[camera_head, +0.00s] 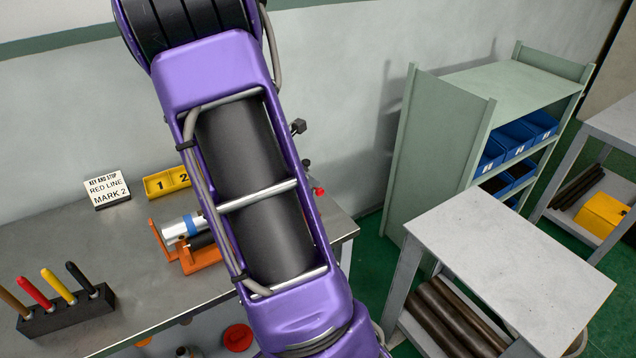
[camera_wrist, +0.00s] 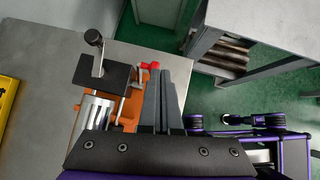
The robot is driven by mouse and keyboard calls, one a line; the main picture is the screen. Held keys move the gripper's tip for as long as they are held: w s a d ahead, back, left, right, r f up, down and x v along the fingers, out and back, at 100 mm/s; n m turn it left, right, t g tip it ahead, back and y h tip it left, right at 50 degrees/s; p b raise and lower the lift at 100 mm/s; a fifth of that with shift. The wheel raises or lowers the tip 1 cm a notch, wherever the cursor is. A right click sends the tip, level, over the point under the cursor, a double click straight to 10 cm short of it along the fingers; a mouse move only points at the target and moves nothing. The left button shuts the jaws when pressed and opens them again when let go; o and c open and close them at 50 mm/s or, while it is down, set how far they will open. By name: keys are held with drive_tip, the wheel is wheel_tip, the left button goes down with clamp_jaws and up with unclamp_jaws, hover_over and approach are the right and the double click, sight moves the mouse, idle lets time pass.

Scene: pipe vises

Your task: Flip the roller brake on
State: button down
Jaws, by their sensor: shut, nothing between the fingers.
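The orange vise (camera_head: 190,262) stands on the grey bench, largely hidden behind my purple arm in the head view. The wrist view shows its orange body (camera_wrist: 128,110), a silver cylinder (camera_wrist: 95,112), a black plate (camera_wrist: 103,77) and a black-knobbed crank (camera_wrist: 94,37). A small red knob (camera_wrist: 152,68) sits at its right side; it also shows in the head view (camera_head: 319,191). I cannot tell for sure which part is the roller brake. My gripper (camera_wrist: 167,75) is shut and empty, close beside the red knob; contact is unclear. The arm hides it in the head view.
A black rack (camera_head: 68,314) with several coloured handles is at left. A grey side table (camera_head: 510,265) and green shelf (camera_head: 435,150) are right.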

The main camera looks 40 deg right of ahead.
wheel_tip(320, 180, up, 10)
drive_tip(key=s, duration=0.1)
drive_tip(key=shift+a+f, duration=0.2)
drive_tip(key=shift+a, duration=0.1)
idle(0.3)
